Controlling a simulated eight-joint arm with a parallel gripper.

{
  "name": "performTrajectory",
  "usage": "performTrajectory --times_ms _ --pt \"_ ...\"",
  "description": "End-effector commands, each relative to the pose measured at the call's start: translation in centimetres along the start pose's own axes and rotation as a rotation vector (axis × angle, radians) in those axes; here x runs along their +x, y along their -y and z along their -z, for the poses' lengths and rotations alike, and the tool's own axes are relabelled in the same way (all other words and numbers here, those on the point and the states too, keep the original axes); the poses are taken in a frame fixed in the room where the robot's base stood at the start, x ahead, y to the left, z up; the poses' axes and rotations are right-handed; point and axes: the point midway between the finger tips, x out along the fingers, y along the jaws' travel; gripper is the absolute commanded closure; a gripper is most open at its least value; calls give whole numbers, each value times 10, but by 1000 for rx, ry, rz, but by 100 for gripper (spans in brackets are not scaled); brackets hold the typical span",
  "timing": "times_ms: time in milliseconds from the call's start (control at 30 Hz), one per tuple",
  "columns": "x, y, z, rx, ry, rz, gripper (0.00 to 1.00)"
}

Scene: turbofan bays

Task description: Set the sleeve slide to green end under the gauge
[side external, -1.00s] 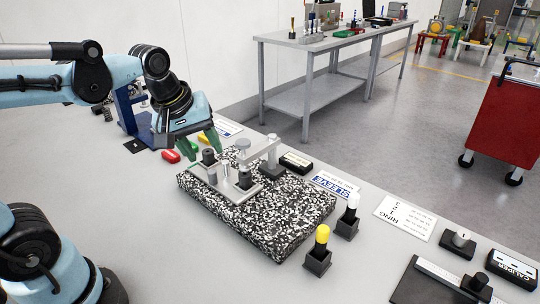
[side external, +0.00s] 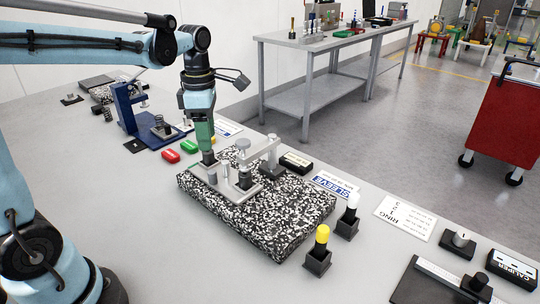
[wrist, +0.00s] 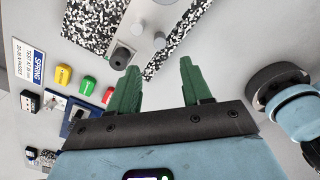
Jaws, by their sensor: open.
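The sleeve slide (side external: 232,192) is a flat metal plate on top of the speckled granite block. A dark knob (wrist: 120,58) stands at its far-left end, with silver posts beside it and another dark cylinder (side external: 245,181) nearer the gauge. The gauge (side external: 243,146) is a round silver head on an arm over the slide. No green end mark is discernible. My gripper (side external: 208,155) points down at the far-left end of the slide, close to the knob. In the wrist view my gripper (wrist: 157,78) is open and empty, with the knob beyond the left fingertip.
The granite block (side external: 285,215) bears the slide and gauge. Red and green pieces (side external: 170,156) and a blue stand (side external: 128,110) lie left of it. Yellow-capped (side external: 322,234) and white-capped (side external: 352,201) posts stand right.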

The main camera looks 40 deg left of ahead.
Motion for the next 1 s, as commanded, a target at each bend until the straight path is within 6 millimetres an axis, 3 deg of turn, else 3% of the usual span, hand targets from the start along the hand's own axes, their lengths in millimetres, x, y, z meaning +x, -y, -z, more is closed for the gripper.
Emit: performTrajectory --times_ms 500,700,1000 --pt "78 0 0 3 2 -1 51" --pt "93 0 0 3 2 -1 51" --pt "97 0 0 3 2 -1 51"
